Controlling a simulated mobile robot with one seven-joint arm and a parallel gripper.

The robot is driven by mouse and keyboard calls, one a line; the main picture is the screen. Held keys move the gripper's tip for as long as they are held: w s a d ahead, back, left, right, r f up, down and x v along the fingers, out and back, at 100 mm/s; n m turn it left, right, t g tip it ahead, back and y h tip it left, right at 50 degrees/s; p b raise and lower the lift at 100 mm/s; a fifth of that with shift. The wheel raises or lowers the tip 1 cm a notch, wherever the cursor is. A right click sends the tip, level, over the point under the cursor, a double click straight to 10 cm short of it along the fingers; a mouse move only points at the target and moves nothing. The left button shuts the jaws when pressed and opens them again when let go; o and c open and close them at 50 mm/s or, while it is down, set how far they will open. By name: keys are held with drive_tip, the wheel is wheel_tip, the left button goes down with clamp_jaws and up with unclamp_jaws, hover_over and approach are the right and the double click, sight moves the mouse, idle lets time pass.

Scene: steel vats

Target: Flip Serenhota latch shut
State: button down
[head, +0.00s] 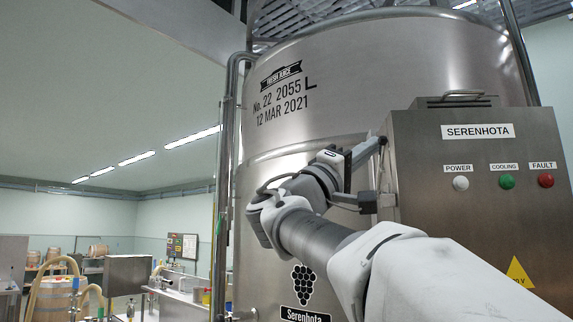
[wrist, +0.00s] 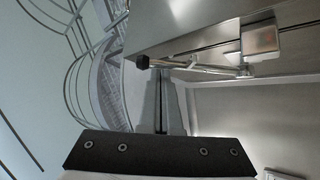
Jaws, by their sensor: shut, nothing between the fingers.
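The steel Serenhota cabinet (head: 470,200) stands at the right in the head view. What looks like its latch is a thin metal lever (wrist: 195,66) with a black end, running along the cabinet (wrist: 205,30) in the wrist view. A dark tip, perhaps the latch's end, shows by the cabinet's upper left edge in the head view. My gripper (head: 376,147) is at that edge, its fingers shut and empty. In the wrist view my gripper (wrist: 161,82) points up toward the lever, close to its black end. I cannot tell whether they touch. My wrist hides part of the cabinet's left side.
A large steel vat (head: 330,100) rises behind my arm, with a vertical pipe (head: 222,190) on its left. A small box with a reddish face (wrist: 263,39) is near the lever's right end. A bench (head: 180,292) and barrels are far left.

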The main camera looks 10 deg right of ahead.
drive_tip(key=shift+s+f, duration=0.3)
drive_tip(key=shift+s, duration=0.05)
drive_tip(key=shift+f, duration=0.15)
